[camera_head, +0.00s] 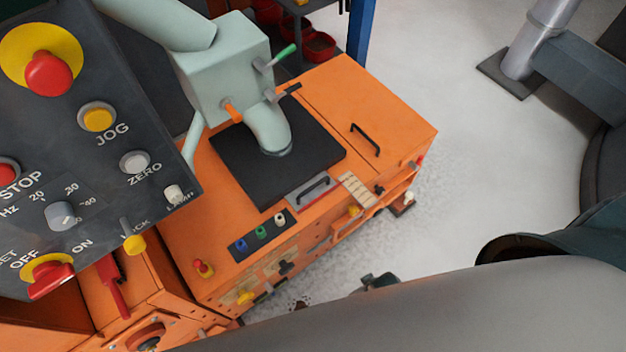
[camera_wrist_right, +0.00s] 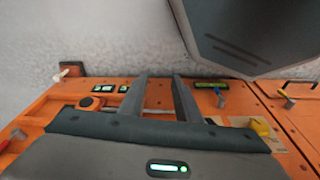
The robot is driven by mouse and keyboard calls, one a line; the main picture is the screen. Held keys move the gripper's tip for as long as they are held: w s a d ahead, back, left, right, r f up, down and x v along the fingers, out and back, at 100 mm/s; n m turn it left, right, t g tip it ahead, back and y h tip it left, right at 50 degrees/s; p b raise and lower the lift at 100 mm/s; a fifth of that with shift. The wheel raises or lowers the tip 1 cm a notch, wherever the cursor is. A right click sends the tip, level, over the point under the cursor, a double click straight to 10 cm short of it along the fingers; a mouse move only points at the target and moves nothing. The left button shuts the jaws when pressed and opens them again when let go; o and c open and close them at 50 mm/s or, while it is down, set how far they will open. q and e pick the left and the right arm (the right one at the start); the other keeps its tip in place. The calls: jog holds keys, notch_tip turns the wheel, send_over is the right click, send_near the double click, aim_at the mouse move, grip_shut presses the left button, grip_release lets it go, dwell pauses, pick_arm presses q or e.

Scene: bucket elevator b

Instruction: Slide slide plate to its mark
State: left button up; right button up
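The slide plate appears to be the small grey plate (camera_head: 307,194) with a black bar handle, set in the orange cabinet top (camera_head: 330,95) in the head view. A pale strip with marks (camera_head: 357,190) lies just right of it; I cannot tell which mark is meant. In the right wrist view, my right gripper (camera_wrist_right: 160,97) is open, its two fingers apart with nothing seen held between them. The fingers point toward an orange cabinet face with small knobs. I cannot pick out the slide plate there. My left gripper is not in view.
A pale green chute (camera_head: 268,125) stands on a black plate (camera_head: 235,165) behind the slide plate. A dark control panel (camera_head: 85,130) fills the left of the head view. Coloured buttons (camera_head: 260,233) lie left of the slide plate.

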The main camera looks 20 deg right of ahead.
jog(key=w+a+r+n+t, duration=0.1)
jog(key=w+r, duration=0.2)
jog(key=r, duration=0.6)
jog(key=w+a+r, duration=0.1)
jog(key=w+r, duration=0.3)
jog(key=r, duration=0.5)
notch_tip(320, 180, up, 14)
jog(key=n+g, duration=0.1)
jog(key=n, duration=1.8)
send_over(315, 185)
jog(key=s+d, duration=0.2)
jog(key=s, duration=0.2)
jog(key=shift+w+a+y+p, duration=0.2)
jog(key=shift+a+y+p, duration=0.05)
jog(key=shift+y+p, duration=0.1)
jog(key=shift+f, duration=0.2)
jog(key=p+x, duration=0.1)
jog(key=x, duration=1.6)
jog(key=shift+p, duration=0.3)
grip_shut()
